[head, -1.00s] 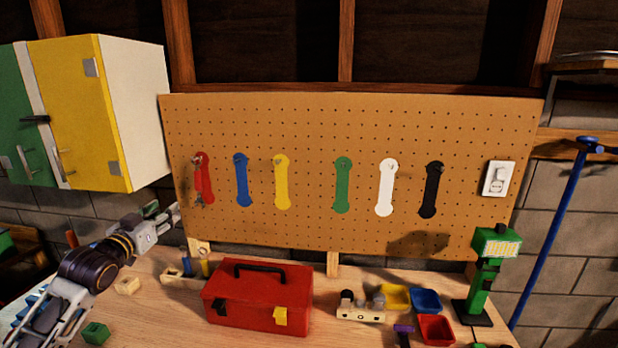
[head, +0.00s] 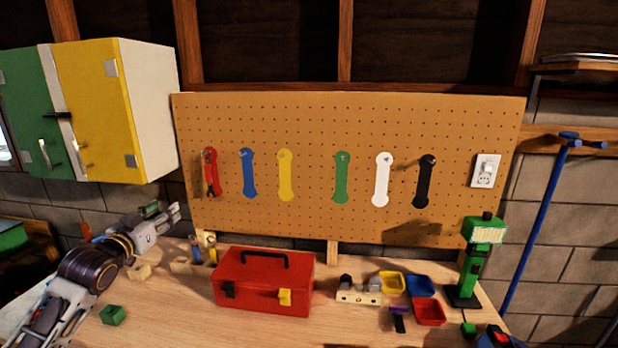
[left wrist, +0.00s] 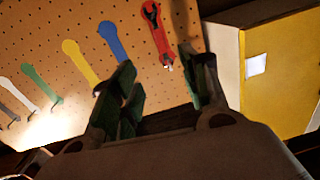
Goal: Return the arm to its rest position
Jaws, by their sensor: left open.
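My left arm comes in from the lower left of the head view. Its gripper (head: 168,211) is open and empty, above the left back part of the workbench and left of the pegboard (head: 310,225). In the left wrist view the two green-dark fingers (left wrist: 158,72) stand apart with nothing between them. A small dark tool (left wrist: 153,20) hangs over the red outline (head: 210,172) on the pegboard, apart from the gripper. My right gripper is not in view.
A red toolbox (head: 264,283) stands on the workbench (head: 180,318). A green block (head: 112,315) lies near my left forearm. A yellow cabinet (head: 95,112) hangs above the arm. Small bins (head: 430,312) and a green stand (head: 476,262) are at the right.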

